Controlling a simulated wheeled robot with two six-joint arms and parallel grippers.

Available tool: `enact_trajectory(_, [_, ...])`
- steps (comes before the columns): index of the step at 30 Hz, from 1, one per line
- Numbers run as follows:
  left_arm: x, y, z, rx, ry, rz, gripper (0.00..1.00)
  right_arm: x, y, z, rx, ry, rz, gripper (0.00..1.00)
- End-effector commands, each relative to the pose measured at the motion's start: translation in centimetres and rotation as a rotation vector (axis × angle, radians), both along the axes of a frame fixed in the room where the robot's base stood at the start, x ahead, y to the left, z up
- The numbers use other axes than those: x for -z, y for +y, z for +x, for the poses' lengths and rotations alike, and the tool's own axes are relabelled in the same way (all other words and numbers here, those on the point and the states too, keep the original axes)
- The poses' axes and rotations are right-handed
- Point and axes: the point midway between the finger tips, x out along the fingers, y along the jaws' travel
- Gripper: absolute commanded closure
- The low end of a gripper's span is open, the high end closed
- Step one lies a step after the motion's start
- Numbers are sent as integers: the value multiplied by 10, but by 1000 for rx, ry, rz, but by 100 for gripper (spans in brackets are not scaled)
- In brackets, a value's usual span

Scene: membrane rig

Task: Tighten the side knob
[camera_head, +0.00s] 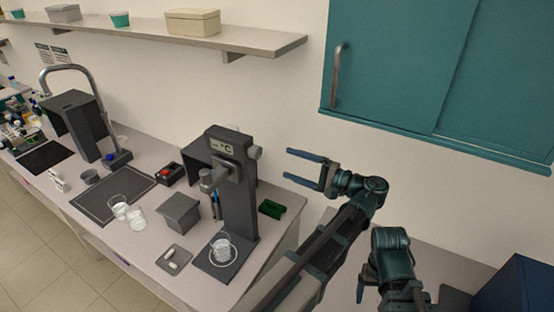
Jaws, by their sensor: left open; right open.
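The membrane rig (238,210) is a dark upright stand with a small "°C" display on its head, standing near the right end of the counter. A grey side knob (255,152) sticks out at the right of its head. My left gripper (287,164) is open and empty, with its two bluish fingers pointing left toward the knob. A gap shows between the fingertips and the knob. My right gripper (362,286) is low in the view, right of the counter, away from the rig. Its fingers are only partly visible, and it holds nothing I can see.
A glass beaker (222,249) stands on the rig's base. A grey box (180,212), a small tray (173,259) and a green block (272,208) are close by. A teal cabinet (400,75) hangs above right. A wall shelf (235,42) runs above the counter.

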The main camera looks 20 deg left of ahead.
Motion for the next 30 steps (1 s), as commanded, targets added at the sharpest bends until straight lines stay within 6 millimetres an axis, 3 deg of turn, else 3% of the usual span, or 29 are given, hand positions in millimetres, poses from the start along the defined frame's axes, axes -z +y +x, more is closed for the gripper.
enact_trajectory(3, [0,-18,0,2,0,0,19,0,0,0,0,0,0,19])
enact_trajectory(9, [0,-31,-2,0,0,0,19,0,0,0,0,0,0,19])
enact_trajectory(24, [1,-31,-3,0,1,-5,19,0,0,0,0,0,0,19])
enact_trajectory(27, [14,-22,-7,-3,13,-62,19,0,0,0,0,0,0,19])
enact_trajectory(30, [45,-4,-17,-9,34,-204,19,0,0,0,0,0,0,19])
